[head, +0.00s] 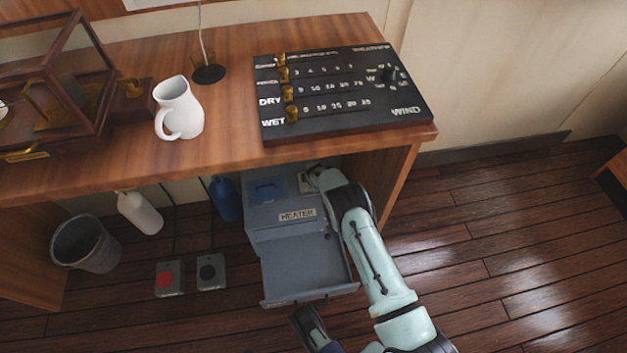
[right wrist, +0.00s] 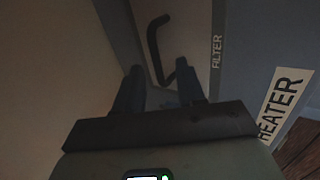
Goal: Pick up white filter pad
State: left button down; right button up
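I do not make out a white filter pad in either view. The grey heater box (head: 285,228) stands under the desk, with a drawer or flap (head: 305,275) out at its front; no pad shows on it. My right arm reaches over to the heater's right and back side. In the right wrist view my right gripper (right wrist: 160,88) has its fingers apart. A black bent handle (right wrist: 155,45) on a pale panel marked FILTER lies just beyond and between the fingertips; I cannot tell whether they touch. A dark part, probably my left gripper (head: 310,328), shows at the bottom edge.
The wooden desk (head: 225,125) overhangs the heater, and its right side panel (head: 398,180) stands close to my right arm. A bucket (head: 87,243), a white bottle (head: 140,213), a blue bottle (head: 226,198) and two small boxes (head: 170,280) are left.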

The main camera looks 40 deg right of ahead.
jog(key=shift+r, duration=0.15)
jog(key=shift+s, duration=0.15)
jog(key=c, duration=0.3)
grip_shut()
dwell(0.8)
